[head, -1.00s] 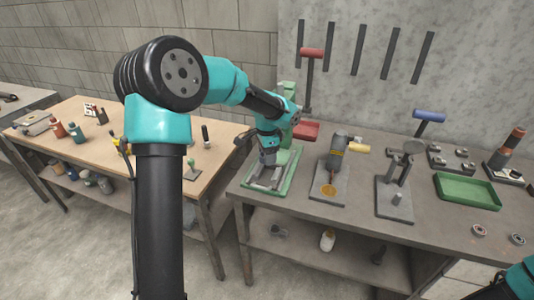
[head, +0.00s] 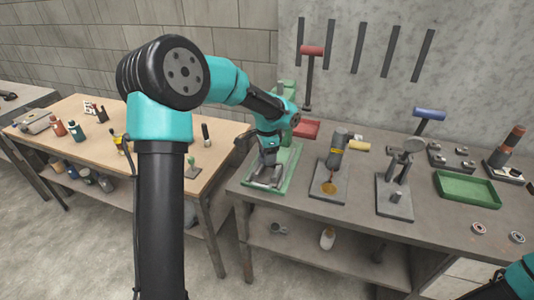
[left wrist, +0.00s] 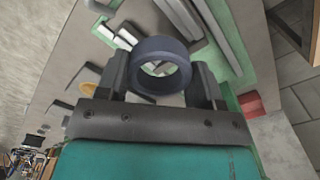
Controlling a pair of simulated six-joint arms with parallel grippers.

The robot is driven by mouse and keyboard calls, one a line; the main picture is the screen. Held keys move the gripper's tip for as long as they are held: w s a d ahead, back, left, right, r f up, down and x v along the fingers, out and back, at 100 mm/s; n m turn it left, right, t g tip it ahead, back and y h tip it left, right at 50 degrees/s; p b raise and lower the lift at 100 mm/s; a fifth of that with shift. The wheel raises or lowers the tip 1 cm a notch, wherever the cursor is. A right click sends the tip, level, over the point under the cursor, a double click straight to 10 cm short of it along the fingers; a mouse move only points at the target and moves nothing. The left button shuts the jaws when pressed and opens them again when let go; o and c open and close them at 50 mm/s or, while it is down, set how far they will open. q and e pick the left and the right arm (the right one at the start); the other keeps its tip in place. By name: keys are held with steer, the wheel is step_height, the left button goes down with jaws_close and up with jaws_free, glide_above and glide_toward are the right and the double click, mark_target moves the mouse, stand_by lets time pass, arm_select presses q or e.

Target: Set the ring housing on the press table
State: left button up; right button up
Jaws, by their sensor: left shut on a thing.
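The ring housing (left wrist: 147,82) is a dark blue-grey ring. In the left wrist view it sits between the two fingers of my left gripper (left wrist: 161,78), which is shut on it. In the head view my left gripper (head: 268,162) is over the base of the green press, and the ring is too small to make out there. The press (head: 289,170) has a green base with grey bars on it; these bars also show beyond the ring in the left wrist view (left wrist: 218,35). I cannot tell whether the ring touches the press table. My right gripper is out of view.
Right of the press stand a tool with a grey cylinder (head: 335,160) and a grey lever stand (head: 394,193). A green tray (head: 467,190) and loose bearings (head: 479,229) are farther right. A wooden bench (head: 85,135) stands at left.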

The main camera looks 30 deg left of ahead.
arm_select(q)
steer(key=shift+f, duration=2.2)
stand_by(3.5)
steer(key=o, duration=1.2)
step_height(320, 180, up, 18)
steer(key=shift+f, duration=0.25)
